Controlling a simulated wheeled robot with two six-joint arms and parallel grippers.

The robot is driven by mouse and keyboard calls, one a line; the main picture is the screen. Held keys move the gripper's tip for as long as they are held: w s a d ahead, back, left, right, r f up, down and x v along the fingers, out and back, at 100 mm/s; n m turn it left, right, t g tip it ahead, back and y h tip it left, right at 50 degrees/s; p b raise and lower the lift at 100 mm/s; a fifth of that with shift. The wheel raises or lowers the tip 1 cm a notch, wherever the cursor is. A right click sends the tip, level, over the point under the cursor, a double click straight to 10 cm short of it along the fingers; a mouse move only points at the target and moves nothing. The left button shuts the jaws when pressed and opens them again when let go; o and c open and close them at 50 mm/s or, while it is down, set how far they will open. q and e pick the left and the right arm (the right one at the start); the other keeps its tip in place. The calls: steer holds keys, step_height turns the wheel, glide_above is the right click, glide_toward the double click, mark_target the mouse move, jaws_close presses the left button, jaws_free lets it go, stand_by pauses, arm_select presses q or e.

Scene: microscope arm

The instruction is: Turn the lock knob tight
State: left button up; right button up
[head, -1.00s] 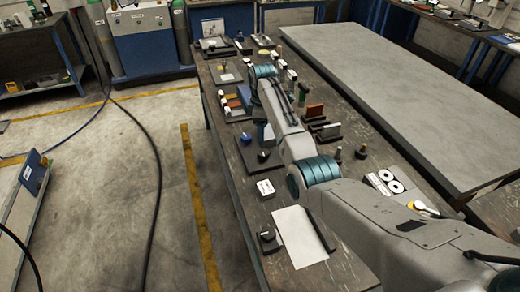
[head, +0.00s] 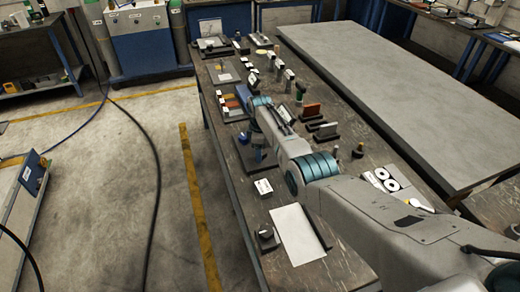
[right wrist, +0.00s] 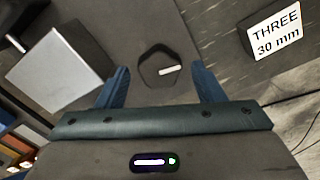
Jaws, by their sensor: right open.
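The lock knob (right wrist: 158,66) is a dark, faceted knob with a white line on its top, in the right wrist view. It sits on a dark grey plate (right wrist: 205,18). My right gripper (right wrist: 162,75) is open above it, one blue finger to each side, with visible gaps between fingers and knob. The white line lies nearly level, tilted slightly. A pale square block (right wrist: 62,70) stands left of the fingers. In the head view my right arm and hand cover the knob. My left gripper is in neither view.
A white card reading "THREE 30 mm" (right wrist: 274,30) is right of the knob; it also shows in the head view (head: 263,187). A white sheet (head: 297,234) and small dark block (head: 267,238) lie nearer. Several small items stand along the bench beyond.

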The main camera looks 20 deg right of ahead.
steer(key=c, duration=1)
